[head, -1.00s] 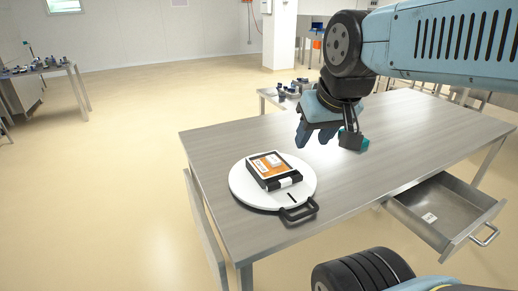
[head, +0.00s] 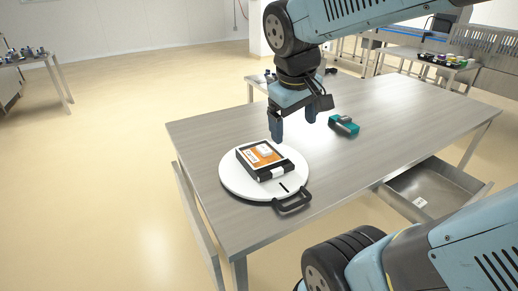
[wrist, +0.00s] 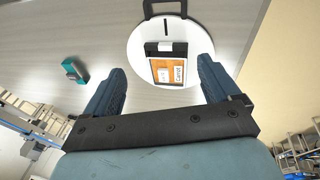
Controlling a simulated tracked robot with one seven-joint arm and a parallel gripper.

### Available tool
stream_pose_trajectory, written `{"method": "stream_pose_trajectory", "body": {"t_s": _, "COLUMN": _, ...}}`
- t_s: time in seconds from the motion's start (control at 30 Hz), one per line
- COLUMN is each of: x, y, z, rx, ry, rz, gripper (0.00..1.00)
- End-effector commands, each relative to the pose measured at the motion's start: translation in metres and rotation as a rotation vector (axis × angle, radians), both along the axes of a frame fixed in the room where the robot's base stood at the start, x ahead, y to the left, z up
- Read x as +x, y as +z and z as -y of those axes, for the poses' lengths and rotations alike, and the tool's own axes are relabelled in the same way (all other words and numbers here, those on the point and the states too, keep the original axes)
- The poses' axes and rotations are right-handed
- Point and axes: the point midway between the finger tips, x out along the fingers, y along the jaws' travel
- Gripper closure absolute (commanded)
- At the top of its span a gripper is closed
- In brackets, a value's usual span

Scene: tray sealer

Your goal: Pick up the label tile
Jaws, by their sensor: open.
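A small white tile (head: 265,150), which looks like the label tile, lies on the orange top of a black-edged tray (head: 277,174). It also shows in the wrist view (wrist: 164,74), beside a white strip with print that seems to read "Carrot". The tray rests on a round white disc (head: 235,184) with a black handle. My gripper (head: 293,118) is open and empty, with its fingers pointing down. It is above the table, just behind and to the right of the tray, apart from it. In the wrist view the tray shows between and beyond the fingertips (wrist: 162,72).
A teal and grey object (head: 344,125) lies on the table (head: 400,125), right of my gripper. An open metal drawer (head: 430,188) sticks out at the table's front right; a small white marked patch (head: 420,202) is inside. The table's right half is largely clear.

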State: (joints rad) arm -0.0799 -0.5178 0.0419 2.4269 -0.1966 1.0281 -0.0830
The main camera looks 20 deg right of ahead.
Motion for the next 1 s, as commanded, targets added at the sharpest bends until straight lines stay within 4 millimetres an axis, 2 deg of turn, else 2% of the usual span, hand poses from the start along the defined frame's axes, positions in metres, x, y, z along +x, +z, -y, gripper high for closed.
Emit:
{"method": "stream_pose_trajectory", "body": {"t_s": 0.33, "x": 0.049, "y": -0.031, "z": -0.011, "rx": -0.3, "ry": 0.284, "rz": -0.309, "gripper": 0.11}}
{"method": "stream_pose_trajectory", "body": {"t_s": 0.57, "x": 0.086, "y": -0.053, "z": -0.026, "rx": -0.497, "ry": 0.474, "rz": -0.49, "gripper": 0.11}}
{"method": "stream_pose_trajectory", "body": {"t_s": 0.77, "x": 0.118, "y": -0.076, "z": -0.047, "rx": -0.669, "ry": 0.641, "rz": -0.634, "gripper": 0.11}}
{"method": "stream_pose_trajectory", "body": {"t_s": 1.0, "x": 0.157, "y": -0.111, "z": -0.081, "rx": -0.877, "ry": 0.837, "rz": -0.788, "gripper": 0.11}}
